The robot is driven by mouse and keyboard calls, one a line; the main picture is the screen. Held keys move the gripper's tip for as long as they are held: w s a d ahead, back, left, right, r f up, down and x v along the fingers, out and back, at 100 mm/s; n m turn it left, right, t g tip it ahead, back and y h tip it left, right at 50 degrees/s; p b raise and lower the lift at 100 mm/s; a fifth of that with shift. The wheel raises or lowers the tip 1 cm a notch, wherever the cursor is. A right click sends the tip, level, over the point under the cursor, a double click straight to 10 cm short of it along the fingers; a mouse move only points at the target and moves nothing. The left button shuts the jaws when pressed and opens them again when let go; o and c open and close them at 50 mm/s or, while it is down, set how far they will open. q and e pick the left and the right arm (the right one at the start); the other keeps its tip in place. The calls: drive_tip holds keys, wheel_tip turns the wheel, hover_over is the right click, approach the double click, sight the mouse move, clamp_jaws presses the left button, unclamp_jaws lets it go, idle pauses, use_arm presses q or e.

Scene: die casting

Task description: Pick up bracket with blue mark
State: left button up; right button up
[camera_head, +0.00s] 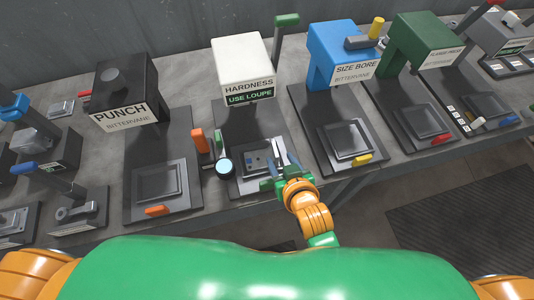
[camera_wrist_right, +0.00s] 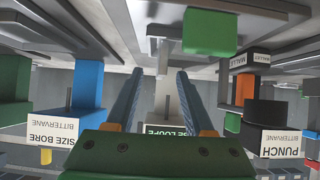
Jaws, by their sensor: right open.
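A grey flat part with dark spots, which may be the bracket (camera_head: 254,161), lies on the fixture of the hardness station (camera_head: 243,68). I cannot make out a clear blue mark on it. My right gripper (camera_head: 278,168) is at the right front of this fixture, close beside the part, and partly covers the fixture. In the right wrist view my right gripper (camera_wrist_right: 160,75) is open with its two blue fingers apart, and no held part shows between them. My left gripper is not in view.
The punch station (camera_head: 125,88) stands left and the blue size bore station (camera_head: 333,52) right. The green lever (camera_head: 286,20) rises behind. Floor is clear in front.

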sight(277, 154)
drive_tip(key=x, duration=0.6)
drive_tip(key=shift+w+a+r, duration=0.2)
drive_tip(key=shift+a+r, duration=0.05)
drive_tip(key=shift+s, duration=0.1)
clamp_jaws()
idle(0.9)
